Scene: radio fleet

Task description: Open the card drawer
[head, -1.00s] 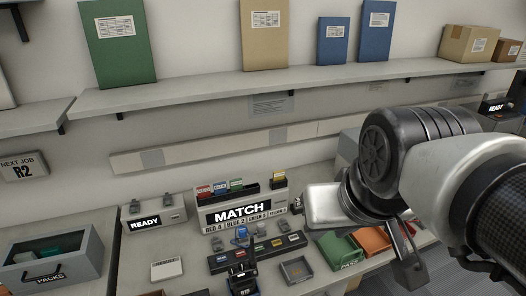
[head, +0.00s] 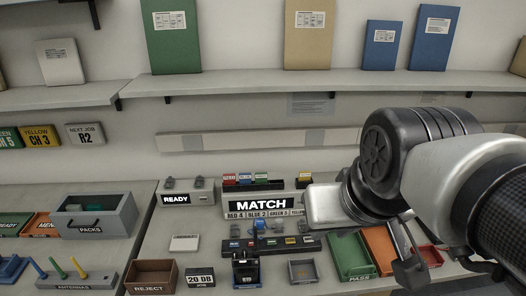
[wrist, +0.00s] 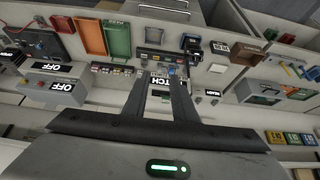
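I cannot make out a drawer marked for cards. Small red, blue, green and yellow cards stand in a black rack (head: 255,186) behind the MATCH sign (head: 262,205). A grey box marked PACKS (head: 95,215), with a dark front handle, stands at the left with its top open. My gripper (wrist: 172,82) is open and empty in the wrist view. Its two fingers are apart, with the MATCH sign behind them. In the head view my arm comes in from the right, and its fingers (head: 408,262) hang partly hidden above the green and orange trays.
A brown REJECT tray (head: 152,276) and a READY unit (head: 186,193) stand to the left. A shelf (head: 240,88) with binders runs above the bench.

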